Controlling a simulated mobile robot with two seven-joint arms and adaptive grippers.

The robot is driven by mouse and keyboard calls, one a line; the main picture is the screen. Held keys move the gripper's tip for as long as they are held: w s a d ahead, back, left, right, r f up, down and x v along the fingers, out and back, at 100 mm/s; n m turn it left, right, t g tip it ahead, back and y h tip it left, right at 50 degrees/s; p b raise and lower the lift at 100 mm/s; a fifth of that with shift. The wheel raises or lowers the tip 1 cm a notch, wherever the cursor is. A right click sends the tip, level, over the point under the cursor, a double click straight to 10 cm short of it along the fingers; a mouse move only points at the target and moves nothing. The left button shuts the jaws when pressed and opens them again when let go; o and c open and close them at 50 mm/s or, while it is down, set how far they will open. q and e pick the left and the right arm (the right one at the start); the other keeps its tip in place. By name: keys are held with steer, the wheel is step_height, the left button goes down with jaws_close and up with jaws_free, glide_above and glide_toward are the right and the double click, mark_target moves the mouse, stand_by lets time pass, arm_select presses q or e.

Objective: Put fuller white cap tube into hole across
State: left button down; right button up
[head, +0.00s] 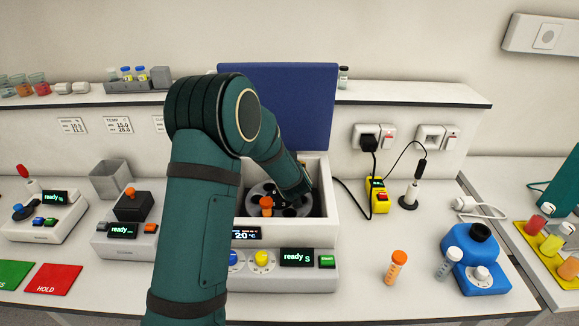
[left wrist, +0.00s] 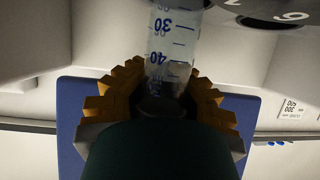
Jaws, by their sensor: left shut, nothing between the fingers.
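My left gripper (left wrist: 162,98) reaches into the open centrifuge (head: 331,212). Its tips are hidden by my arm in the head view. In the left wrist view its yellow ribbed fingers flank a clear tube (left wrist: 172,40) marked 30 and 40. The tube's cap end is hidden at the gripper, and contact cannot be made out. The rotor (head: 289,211) has dark holes, and an orange-capped tube (head: 266,202) sits in its front-left side. The rotor's edge shows in the left wrist view (left wrist: 235,18). A white-capped tube (head: 446,266) stands on the bench at right. My right gripper is out of view.
An orange-capped tube (head: 396,267) stands on the bench right of the centrifuge. A blue mixer (head: 470,250) is beside the white-capped tube. The raised blue lid (head: 300,105) stands behind the rotor. A yellow switch box (head: 378,197) and cables lie behind right.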

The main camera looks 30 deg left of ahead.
arm_select(q)
steer(key=shift+s+f+b, duration=0.1)
steer(key=shift+f+b, duration=0.3)
steer(key=shift+f, duration=0.15)
steer(key=shift+r, duration=0.15)
steer(key=shift+r+p, duration=2.2)
steer(key=shift+r, duration=0.2)
steer(key=shift+f+b, duration=2)
steer(key=shift+f, duration=0.55)
stand_by(0.4)
steer(key=shift+r, duration=0.15)
steer(key=shift+r+p, duration=2.2)
steer(key=shift+r, duration=0.2)
